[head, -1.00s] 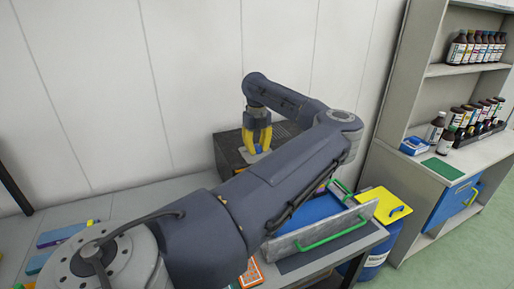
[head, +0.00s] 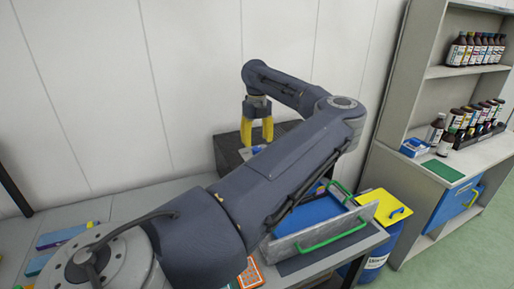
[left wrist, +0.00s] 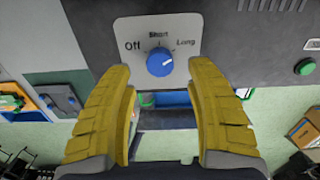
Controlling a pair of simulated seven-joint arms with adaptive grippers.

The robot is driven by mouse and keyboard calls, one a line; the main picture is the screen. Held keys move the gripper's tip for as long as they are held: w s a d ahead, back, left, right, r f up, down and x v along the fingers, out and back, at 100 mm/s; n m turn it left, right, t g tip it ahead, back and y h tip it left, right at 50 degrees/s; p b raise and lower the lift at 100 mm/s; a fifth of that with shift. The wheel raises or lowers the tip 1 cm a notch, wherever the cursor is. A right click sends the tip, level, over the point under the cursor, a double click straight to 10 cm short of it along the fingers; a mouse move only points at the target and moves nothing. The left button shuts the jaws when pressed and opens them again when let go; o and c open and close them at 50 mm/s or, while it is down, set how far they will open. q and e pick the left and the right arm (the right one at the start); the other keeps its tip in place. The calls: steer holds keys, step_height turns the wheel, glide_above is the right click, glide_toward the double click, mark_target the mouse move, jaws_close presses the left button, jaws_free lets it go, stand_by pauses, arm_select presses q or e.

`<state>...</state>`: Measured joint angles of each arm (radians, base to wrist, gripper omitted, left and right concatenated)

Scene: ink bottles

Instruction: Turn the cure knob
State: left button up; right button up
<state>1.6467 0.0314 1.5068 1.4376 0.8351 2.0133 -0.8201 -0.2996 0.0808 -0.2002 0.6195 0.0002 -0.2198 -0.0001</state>
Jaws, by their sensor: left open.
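The cure knob (left wrist: 160,62) is a round blue dial on a pale plate (left wrist: 128,36) marked Off, Short and Long. The plate is on the dark curing box (head: 228,152), where the knob also shows small in the head view (head: 257,149). My left gripper (left wrist: 162,72) is open, its yellow fingers spread to either side of the knob with clear gaps. In the head view the left gripper (head: 257,138) is just above the knob. My right gripper is not in view.
A green button (left wrist: 305,67) is on the same box. My left arm crosses the table and hides part of it. A tray with green handles (head: 318,232), a blue drum with a yellow lid (head: 383,204) and shelves of bottles (head: 470,70) stand to the right.

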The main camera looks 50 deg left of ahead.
mark_target(256, 148)
arm_select(q)
step_height(256, 148, up, 8)
steer(key=shift+f, duration=0.2)
steer(key=shift+a, duration=0.1)
stand_by(0.5)
